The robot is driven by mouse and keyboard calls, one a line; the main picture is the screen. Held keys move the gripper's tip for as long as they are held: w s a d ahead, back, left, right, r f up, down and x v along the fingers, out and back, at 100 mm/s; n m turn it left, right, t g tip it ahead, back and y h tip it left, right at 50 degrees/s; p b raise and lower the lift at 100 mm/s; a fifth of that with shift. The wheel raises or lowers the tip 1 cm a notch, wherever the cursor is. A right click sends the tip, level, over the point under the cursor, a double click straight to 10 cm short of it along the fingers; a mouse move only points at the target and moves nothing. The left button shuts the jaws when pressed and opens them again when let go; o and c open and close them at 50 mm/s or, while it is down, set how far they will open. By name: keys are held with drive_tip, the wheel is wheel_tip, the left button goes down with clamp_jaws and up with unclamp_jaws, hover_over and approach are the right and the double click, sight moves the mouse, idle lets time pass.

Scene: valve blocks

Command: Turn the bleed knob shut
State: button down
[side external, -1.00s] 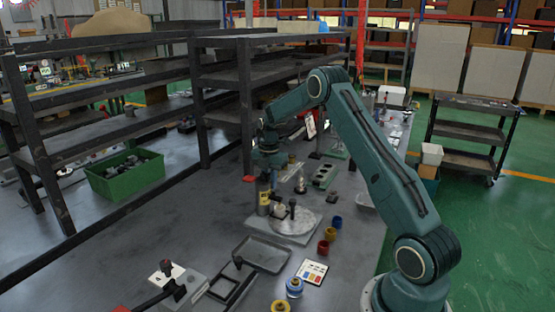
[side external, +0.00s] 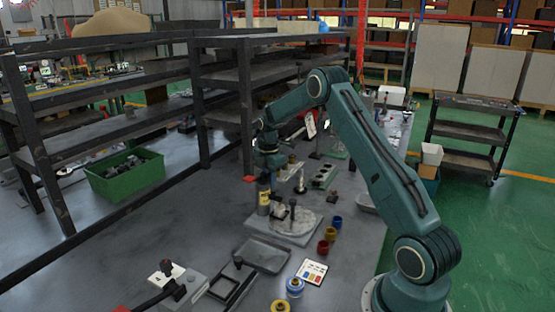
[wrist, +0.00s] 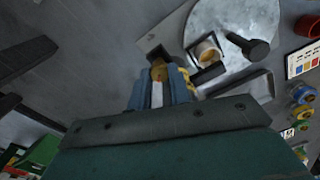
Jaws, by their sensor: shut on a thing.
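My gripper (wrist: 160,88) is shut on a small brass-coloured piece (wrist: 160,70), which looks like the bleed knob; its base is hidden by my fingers. In the side view my gripper (side external: 264,183) points down just above a yellow cylinder (side external: 264,203) with dark marks. This cylinder stands at the left edge of a grey plate (side external: 265,228) that bears a pale round disc. A small block with a round cream top (wrist: 208,50) and a dark knobbed post (wrist: 250,45) stand close by, to the right of my fingers in the wrist view.
Red and yellow cups (side external: 323,247), a colour-marked card (side external: 312,271) and an empty grey tray (side external: 262,255) lie nearer the camera. Several metal parts stand behind the plate. A dark shelf rack (side external: 245,90) rises behind. The bench left of the plate is mostly clear.

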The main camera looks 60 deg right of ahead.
drive_tip(key=c, duration=1.3)
unclamp_jaws()
drive_tip(key=shift+r, duration=0.15)
wheel_tip(320, 180, up, 14)
drive_tip(key=shift+f, duration=0.2)
drive_tip(key=shift+d, duration=0.1)
